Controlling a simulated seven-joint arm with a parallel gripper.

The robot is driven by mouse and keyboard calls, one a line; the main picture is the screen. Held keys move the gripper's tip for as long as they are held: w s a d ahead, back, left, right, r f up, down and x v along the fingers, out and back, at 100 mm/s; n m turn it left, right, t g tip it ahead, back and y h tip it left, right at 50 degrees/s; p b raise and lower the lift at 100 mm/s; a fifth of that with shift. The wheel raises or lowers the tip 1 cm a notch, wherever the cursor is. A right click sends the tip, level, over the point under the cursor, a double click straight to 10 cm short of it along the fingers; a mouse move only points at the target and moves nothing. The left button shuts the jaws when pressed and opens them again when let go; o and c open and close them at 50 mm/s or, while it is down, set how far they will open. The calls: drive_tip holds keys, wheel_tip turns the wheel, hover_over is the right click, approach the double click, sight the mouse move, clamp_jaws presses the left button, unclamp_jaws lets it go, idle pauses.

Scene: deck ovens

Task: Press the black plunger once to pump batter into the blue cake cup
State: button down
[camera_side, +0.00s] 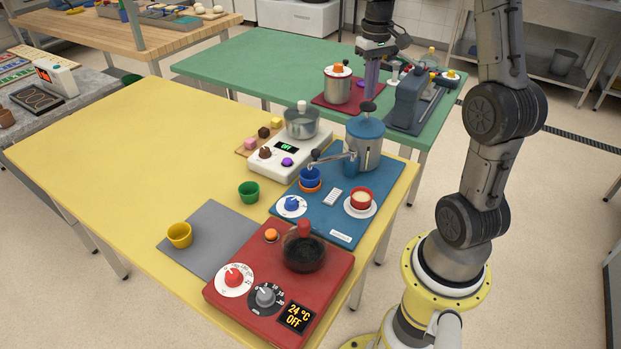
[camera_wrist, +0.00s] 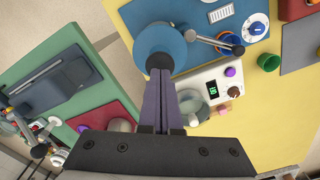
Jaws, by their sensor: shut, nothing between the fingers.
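The batter dispenser (camera_side: 365,150) is a grey cylinder with a blue lid (camera_side: 366,128) on a blue mat (camera_side: 342,233). The black plunger knob (camera_side: 368,106) stands up on a thin rod above the lid. My gripper (camera_side: 370,96) points down with purple fingers shut, directly over the knob; I cannot tell if they touch it.
A red hot plate (camera_side: 278,285) is in front. Green (camera_side: 248,190) and yellow (camera_side: 179,233) cups stand left. The left of the yellow table is clear.

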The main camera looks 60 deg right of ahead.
sight(368, 103)
drive_tip(key=shift+f, duration=0.1)
drive_tip(key=shift+f, duration=1.95)
drive_tip(key=shift+r, duration=2.05)
wheel_tip(368, 103, up, 6)
